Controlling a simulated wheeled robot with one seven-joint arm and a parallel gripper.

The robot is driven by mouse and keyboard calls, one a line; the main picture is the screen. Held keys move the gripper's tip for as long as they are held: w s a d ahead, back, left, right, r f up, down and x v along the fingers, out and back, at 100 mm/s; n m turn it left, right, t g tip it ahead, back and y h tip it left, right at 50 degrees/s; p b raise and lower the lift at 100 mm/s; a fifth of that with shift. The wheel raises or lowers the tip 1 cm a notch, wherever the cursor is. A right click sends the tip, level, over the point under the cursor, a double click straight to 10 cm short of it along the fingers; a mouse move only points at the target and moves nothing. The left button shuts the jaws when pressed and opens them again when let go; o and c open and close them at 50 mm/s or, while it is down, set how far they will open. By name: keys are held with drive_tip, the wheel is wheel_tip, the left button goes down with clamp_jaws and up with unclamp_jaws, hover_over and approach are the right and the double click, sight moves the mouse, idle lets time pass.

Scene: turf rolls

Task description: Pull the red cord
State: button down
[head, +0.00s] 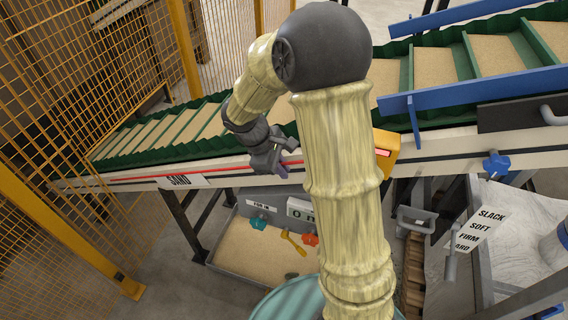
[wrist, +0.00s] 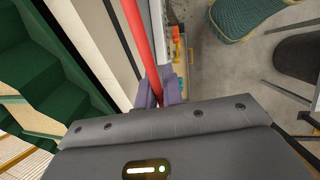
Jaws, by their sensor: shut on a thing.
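The red cord (head: 135,179) runs along the near side rail of the conveyor in the head view, from the left toward a yellow box (head: 388,146) with a red mark. In the wrist view the red cord (wrist: 138,42) comes down from the top edge and passes between my purple fingertips. My gripper (head: 281,170) is at the rail, right of the SAND label (head: 180,181). In the wrist view my gripper (wrist: 159,95) is shut on the cord. My arm hides part of the cord's right stretch in the head view.
The green conveyor belt (head: 205,112) holds sand between its cleats. Yellow mesh fencing (head: 95,70) stands at left. A sand tray (head: 235,252) with small valve handles lies below the rail. A SLACK/SOFT/FIRM sign (head: 482,228) is at right.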

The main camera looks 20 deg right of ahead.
drive_tip(key=c, duration=1.8)
unclamp_jaws()
drive_tip(key=shift+a+r, duration=0.1)
drive_tip(key=b+v, duration=0.2)
drive_tip(key=v, duration=1.5)
drive_tip(key=shift+b, duration=0.4)
drive_tip(key=shift+w, duration=0.1)
drive_tip(key=s+d+f+m+t+y, duration=0.1)
drive_tip(key=s+d+f+m+y, duration=0.1)
drive_tip(key=s+f+m, duration=0.3)
drive_tip(key=s+d+f+m+t+y, duration=0.2)
drive_tip(key=s+d+f+m, duration=0.3)
drive_tip(key=f, duration=0.7)
drive_tip(key=shift+s+m+y+b, duration=0.35)
drive_tip(key=shift+s+m+y, duration=0.25)
drive_tip(key=shift+s, duration=0.6)
